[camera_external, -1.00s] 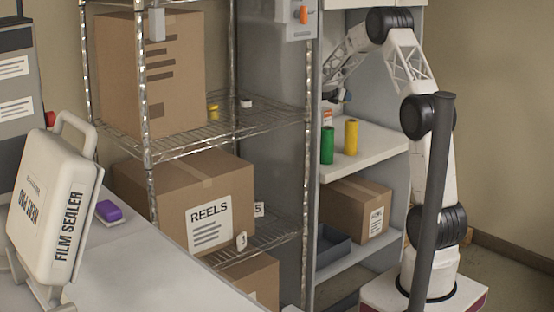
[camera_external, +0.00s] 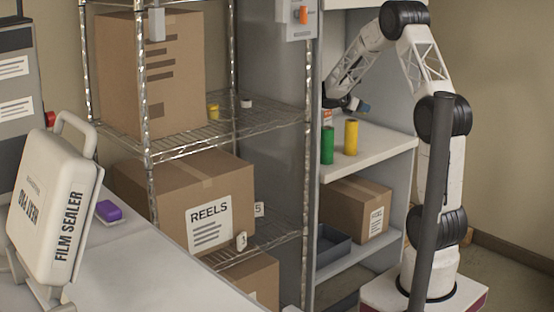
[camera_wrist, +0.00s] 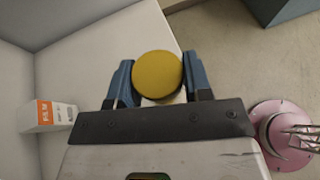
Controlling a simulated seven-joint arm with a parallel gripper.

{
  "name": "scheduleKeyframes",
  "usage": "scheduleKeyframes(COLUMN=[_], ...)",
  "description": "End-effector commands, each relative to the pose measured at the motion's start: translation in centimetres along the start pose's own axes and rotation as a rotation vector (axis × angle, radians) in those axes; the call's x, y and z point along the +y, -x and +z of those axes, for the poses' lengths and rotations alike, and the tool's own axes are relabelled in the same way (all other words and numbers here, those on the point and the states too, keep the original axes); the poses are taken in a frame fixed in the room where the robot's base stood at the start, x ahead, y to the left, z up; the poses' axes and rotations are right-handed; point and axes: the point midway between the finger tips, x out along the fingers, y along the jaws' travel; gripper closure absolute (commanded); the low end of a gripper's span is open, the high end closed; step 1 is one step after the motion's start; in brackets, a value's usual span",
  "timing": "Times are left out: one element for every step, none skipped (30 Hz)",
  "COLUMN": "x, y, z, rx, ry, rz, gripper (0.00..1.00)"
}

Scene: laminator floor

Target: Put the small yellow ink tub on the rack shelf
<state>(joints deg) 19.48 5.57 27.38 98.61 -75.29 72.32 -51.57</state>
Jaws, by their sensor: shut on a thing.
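A yellow round-topped tub (camera_wrist: 158,74) is between the two blue fingers of my gripper (camera_wrist: 158,88) in the wrist view, and the gripper is shut on it. The wire rack (camera_external: 200,133) stands to the left of the cabinet. A small yellow pot (camera_external: 213,111) and a small white item (camera_external: 246,103) stand on its upper shelf.
A big carton (camera_external: 175,75) fills the left of the rack's upper shelf. A metal post separates rack and cabinet.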

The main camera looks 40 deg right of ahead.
Motion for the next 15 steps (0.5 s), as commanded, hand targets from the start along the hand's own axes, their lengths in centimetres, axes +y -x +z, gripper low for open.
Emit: scheduleKeyframes(x=[-1.1, -1.7, -2.6, -3.2, -3.9, -4.7, -5.3, -6.0, -6.8, -7.4, -8.0, -8.9, -9.5, -10.1, -10.9], y=[0.2, 0.2, 0.3, 0.4, 0.5, 0.6, 0.6, 0.7, 0.8, 0.9, 1.0, 1.1, 1.1, 1.2, 1.4], z=[0.0, 0.0, -0.1, -0.1, -0.1, -0.2, -0.2, -0.3, -0.3, -0.4, -0.4, -0.5, -0.6, -0.5, -0.6], rx=[0.000, 0.000, 0.000, 0.000, 0.000, 0.000, 0.000, 0.000, 0.001, 0.000, 0.000, 0.000, 0.001, 0.000, 0.000], ry=[-0.008, -0.012, -0.018, -0.022, -0.028, -0.034, -0.037, -0.042, -0.048, -0.052, -0.057, -0.062, -0.066, -0.071, -0.076], rz=[-0.017, -0.028, -0.043, -0.054, -0.065, -0.079, -0.090, -0.100, -0.114, -0.125, -0.135, -0.149, -0.159, -0.169, -0.182], gripper=[0.78, 0.78, 0.78, 0.78, 0.78, 0.78, 0.78, 0.78, 0.78, 0.78, 0.78, 0.78, 0.78, 0.78, 0.78])
